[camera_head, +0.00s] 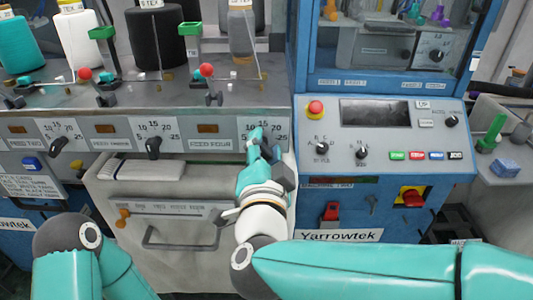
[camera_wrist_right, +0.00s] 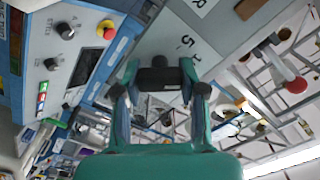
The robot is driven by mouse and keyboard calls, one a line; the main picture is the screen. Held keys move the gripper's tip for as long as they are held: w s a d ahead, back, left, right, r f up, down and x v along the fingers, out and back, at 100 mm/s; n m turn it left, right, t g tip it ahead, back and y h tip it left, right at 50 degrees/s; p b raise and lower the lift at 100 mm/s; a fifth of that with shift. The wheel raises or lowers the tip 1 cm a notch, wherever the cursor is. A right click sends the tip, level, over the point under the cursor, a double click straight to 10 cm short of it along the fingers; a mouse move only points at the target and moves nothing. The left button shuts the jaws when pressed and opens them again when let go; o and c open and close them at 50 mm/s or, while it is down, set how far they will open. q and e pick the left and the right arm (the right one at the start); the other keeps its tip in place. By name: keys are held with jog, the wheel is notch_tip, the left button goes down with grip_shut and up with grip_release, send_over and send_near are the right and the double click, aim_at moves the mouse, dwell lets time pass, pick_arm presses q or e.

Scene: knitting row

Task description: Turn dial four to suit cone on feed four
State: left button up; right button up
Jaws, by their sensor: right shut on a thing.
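The feed four label (camera_head: 210,144) is on the grey front panel, with dial four's scale plate (camera_head: 281,127) to its right. My right gripper (camera_head: 256,137) covers dial four's knob in the head view. In the right wrist view the gripper (camera_wrist_right: 160,80) is shut on the dark knob of dial four (camera_wrist_right: 158,75), with a printed 5 close by. The knob's exact setting is hidden. A grey cone (camera_head: 241,32) stands above the feed four section; its tag is cut off and unreadable. My left arm shows at the lower left, but its gripper is out of view.
Two other dials (camera_head: 153,147) (camera_head: 58,146) sit left along the panel. Red-ball levers (camera_head: 207,70) stand on the ledge above. A blue control console (camera_head: 385,135) with a red stop button (camera_head: 316,108) is close right. A drawer handle (camera_head: 180,240) juts out below.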

jog(key=shift+f, duration=0.2)
jog(key=o, duration=1.2)
jog(key=shift+r, duration=0.1)
jog(key=shift+c, duration=0.2)
jog(key=shift+s, duration=0.1)
jog(key=s, duration=0.7)
jog(key=shift+s, duration=0.15)
